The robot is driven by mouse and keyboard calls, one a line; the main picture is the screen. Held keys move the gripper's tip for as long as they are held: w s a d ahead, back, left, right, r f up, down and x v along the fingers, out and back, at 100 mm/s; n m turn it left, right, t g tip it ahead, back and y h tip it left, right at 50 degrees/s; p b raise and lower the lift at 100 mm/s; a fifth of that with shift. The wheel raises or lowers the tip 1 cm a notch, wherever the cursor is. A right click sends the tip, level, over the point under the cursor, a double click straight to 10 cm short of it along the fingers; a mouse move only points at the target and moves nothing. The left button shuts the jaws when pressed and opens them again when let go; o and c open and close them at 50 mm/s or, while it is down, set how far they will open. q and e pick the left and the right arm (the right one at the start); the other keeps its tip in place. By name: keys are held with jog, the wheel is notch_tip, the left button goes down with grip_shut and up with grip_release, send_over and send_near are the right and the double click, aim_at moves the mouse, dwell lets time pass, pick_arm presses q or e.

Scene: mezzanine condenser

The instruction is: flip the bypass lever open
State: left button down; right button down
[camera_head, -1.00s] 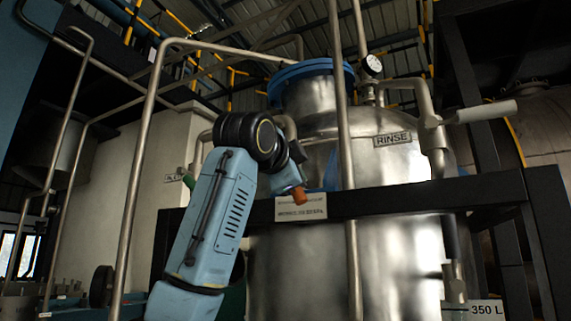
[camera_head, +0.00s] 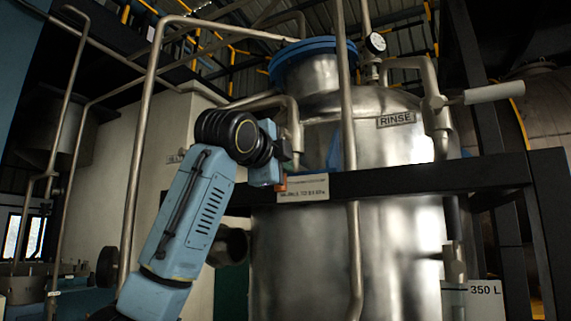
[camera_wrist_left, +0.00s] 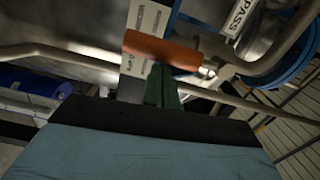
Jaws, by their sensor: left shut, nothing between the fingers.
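The bypass lever has an orange handle (camera_wrist_left: 162,50), which lies across the left wrist view on a metal pipe fitting. A label (camera_wrist_left: 238,18) reading "PASS" is partly cut off beside it. In the head view a small orange part of the handle (camera_head: 281,184) shows just below my left gripper (camera_head: 287,152), at the left end of a white placard (camera_head: 303,188). My left gripper is shut and empty. In the left wrist view its green fingers (camera_wrist_left: 162,90) reach up to the handle's underside; I cannot tell whether they touch.
A dark horizontal beam (camera_head: 420,182) crosses in front of the steel tank (camera_head: 350,250). A vertical pipe (camera_head: 347,120) stands right of the gripper. Another pipe (camera_head: 140,150) rises left of my arm. A "RINSE" label (camera_head: 396,119) is on the tank.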

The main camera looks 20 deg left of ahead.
dwell(0.3)
pick_arm(q)
jog(key=s+d+b, duration=0.3)
jog(key=s, duration=0.8)
jog(key=shift+d, duration=0.2)
